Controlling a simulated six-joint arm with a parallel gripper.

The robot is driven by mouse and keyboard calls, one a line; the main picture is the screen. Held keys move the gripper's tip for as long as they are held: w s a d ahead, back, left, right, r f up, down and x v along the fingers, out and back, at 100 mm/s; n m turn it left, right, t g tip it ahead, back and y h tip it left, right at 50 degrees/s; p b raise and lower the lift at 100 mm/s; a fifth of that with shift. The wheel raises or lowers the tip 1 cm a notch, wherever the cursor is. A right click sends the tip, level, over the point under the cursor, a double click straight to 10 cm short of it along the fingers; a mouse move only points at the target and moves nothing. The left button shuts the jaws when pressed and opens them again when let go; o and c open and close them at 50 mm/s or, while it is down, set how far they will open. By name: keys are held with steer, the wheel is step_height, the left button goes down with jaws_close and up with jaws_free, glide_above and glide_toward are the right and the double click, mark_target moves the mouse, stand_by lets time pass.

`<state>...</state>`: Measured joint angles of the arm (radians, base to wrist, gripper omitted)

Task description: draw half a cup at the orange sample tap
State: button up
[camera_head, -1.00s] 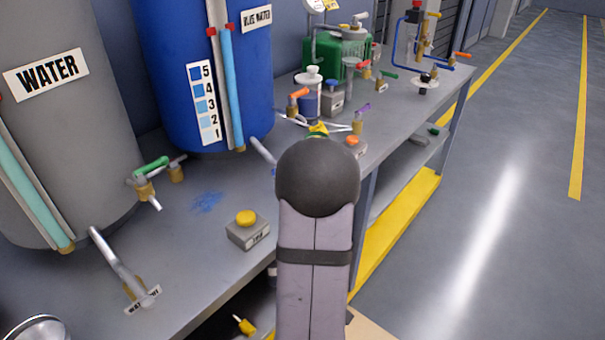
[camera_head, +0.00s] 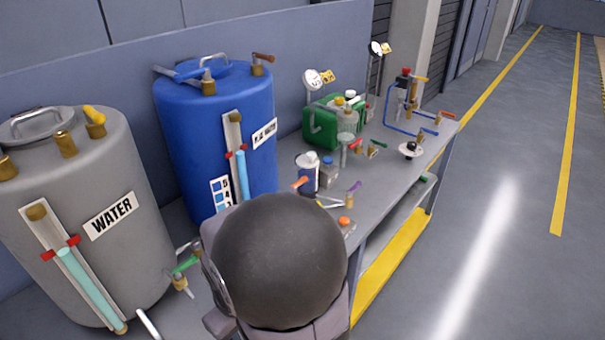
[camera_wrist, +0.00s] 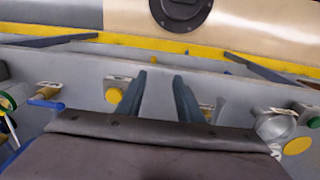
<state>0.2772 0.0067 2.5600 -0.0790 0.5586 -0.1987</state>
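In the head view a tap with an orange handle (camera_head: 301,183) stands beside a small blue-and-white container on the bench. I cannot tell which is the sample tap. In the wrist view my gripper (camera_wrist: 159,88) has its two dark fingers apart, with nothing seen held between them. A grey round cup-like thing (camera_wrist: 275,123) lies to the right of the fingers; I cannot tell if it is the cup. In the head view my arm's dark round joint hides my gripper and part of the bench.
A grey WATER tank (camera_head: 75,185) and a blue tank (camera_head: 185,130) stand at the left. A green container (camera_head: 322,127) and blue piping (camera_head: 398,122) stand farther along the bench (camera_head: 385,185). An orange button (camera_head: 345,221) is near its front edge. The floor at right is clear.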

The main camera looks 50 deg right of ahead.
steer(key=a+r+p, duration=0.4)
steer(key=r+p, duration=0.1)
steer(key=r, duration=0.3)
steer(key=a+r+p, duration=0.4)
steer(key=r+p, duration=0.1)
steer(key=r, duration=0.2)
steer(key=w+d+f+m+t+h+b, duration=0.1)
steer(key=w+d+f+t, duration=0.2)
steer(key=w+d, duration=0.4)
steer(key=w+d+f+m+t+b, duration=0.1)
steer(key=w+d+f+m+t, duration=0.3)
steer(key=w, duration=0.6)
steer(key=w+d+f+n+t+h+b, duration=0.1)
steer(key=d+n+h, duration=0.4)
steer(key=d, duration=1.4)
steer(key=w+d+f+n+t+h+b, duration=0.1)
steer(key=d+f+n+t+h, duration=0.2)
steer(key=d+n, duration=0.7)
steer(key=d+f+h, duration=0.1)
steer(key=d+h, duration=0.1)
steer(key=d, duration=0.7)
steer(key=shift+d+n+t, duration=0.15)
steer(key=shift+n+t, duration=0.15)
steer(key=shift+n, duration=0.1)
